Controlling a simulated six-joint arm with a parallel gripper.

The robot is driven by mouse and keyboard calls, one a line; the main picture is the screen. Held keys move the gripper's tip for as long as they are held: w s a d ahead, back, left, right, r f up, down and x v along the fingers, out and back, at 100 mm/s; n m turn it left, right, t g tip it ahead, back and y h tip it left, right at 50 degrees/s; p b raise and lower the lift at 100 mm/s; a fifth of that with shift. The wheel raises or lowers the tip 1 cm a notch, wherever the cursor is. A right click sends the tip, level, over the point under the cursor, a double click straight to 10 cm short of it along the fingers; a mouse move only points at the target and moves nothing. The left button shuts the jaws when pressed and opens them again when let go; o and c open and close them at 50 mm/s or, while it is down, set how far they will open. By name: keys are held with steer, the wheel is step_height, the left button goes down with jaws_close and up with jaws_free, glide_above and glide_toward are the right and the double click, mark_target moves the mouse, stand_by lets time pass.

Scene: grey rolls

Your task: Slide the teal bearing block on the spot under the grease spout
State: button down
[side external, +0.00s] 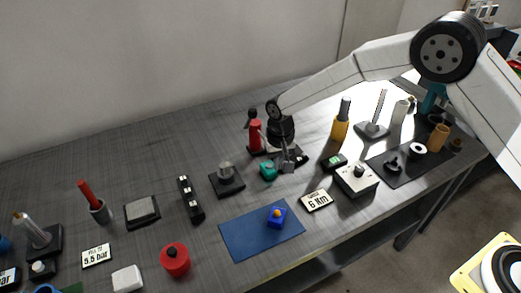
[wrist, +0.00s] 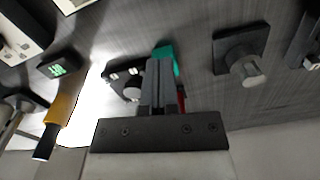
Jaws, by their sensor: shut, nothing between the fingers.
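The teal bearing block (side external: 268,170) sits on the grey bench, just left of my gripper (side external: 288,165) in the side view. In the wrist view the block (wrist: 166,54) shows at the tips of my gripper (wrist: 158,62), partly hidden behind the fingers. The fingers are shut with nothing between them and are low, close beside the block; I cannot tell whether they touch it. A red upright device (side external: 255,136) on a black base stands just behind the block and may be the grease dispenser. Its spout and the spot under it are not clear to me.
A dark block with a grey knob (side external: 226,178) stands left of the teal block. A blue mat (side external: 245,236) with a blue block (side external: 276,216) lies in front. A "6 Km" sign (side external: 316,200) and a yellow-handled tool (side external: 341,124) are to the right.

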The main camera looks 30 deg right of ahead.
mark_target(270, 171)
steer(key=shift+a+f, duration=0.1)
steer(key=shift+a, duration=0.1)
step_height(270, 171, down, 9)
steer(key=shift+f, duration=0.2)
steer(key=shift+w+f, duration=0.15)
steer(key=shift+f, duration=0.2)
steer(key=shift+w+d+r, duration=0.1)
steer(key=shift+w+d, duration=0.15)
steer(key=shift+w, duration=0.65)
steer(key=shift+w+d, duration=0.25)
steer(key=shift+w, duration=0.6)
steer(key=shift+w, duration=0.1)
steer(key=shift+w+d, duration=0.25)
steer(key=shift+w, duration=0.85)
